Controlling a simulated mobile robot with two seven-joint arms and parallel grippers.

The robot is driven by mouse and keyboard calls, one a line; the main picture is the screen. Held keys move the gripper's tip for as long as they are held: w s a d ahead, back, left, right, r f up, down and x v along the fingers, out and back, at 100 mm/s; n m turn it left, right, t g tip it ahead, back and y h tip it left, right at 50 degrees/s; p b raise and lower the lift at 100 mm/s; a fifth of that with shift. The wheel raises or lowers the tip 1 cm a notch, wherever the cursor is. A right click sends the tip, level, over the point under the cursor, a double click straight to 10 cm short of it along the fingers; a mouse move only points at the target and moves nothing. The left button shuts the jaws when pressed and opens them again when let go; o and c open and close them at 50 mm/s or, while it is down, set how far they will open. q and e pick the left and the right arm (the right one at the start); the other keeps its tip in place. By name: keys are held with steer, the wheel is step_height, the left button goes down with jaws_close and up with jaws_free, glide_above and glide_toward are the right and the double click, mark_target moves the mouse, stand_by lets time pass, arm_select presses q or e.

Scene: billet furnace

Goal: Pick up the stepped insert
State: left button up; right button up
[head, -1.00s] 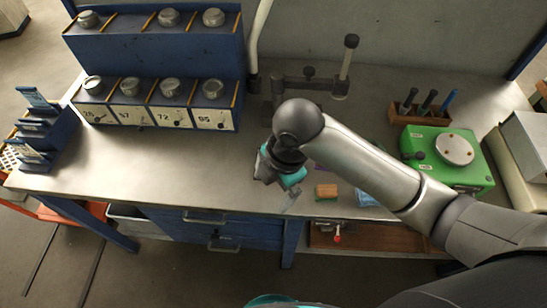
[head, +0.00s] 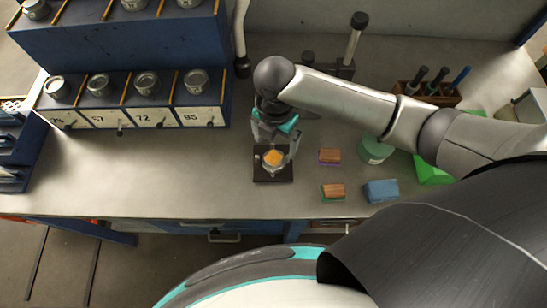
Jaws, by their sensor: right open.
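My right gripper (head: 275,143) is open, low over the bench, pointing down at a small dark base block. A pale round piece with an orange-yellow top (head: 272,158) sits on that dark base (head: 272,178). It may be the stepped insert, but its steps cannot be made out. The fingers are close to it, one on each side as seen from here; whether they touch it cannot be told. My left gripper is out of view.
Right of the base lie two brown-topped blocks (head: 330,156) (head: 333,191) and a blue block (head: 381,190). A green round container (head: 376,150) stands behind. A blue rack (head: 160,107) with several metal pieces stands left. The bench's front left is clear.

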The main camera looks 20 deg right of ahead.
mark_target(274, 157)
step_height(274, 157, down, 2)
steer(key=shift+f, duration=0.65)
step_height(274, 157, down, 3)
steer(key=shift+a+f, duration=0.1)
steer(key=shift+f, duration=0.75)
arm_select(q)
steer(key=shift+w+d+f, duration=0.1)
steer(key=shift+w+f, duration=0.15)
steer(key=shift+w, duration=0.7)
arm_select(e)
steer(key=shift+c, duration=0.2)
steer(key=shift+c, duration=1.4)
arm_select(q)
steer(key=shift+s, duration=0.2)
arm_select(e)
jaws_close()
steer(key=shift+w+r, duration=0.1)
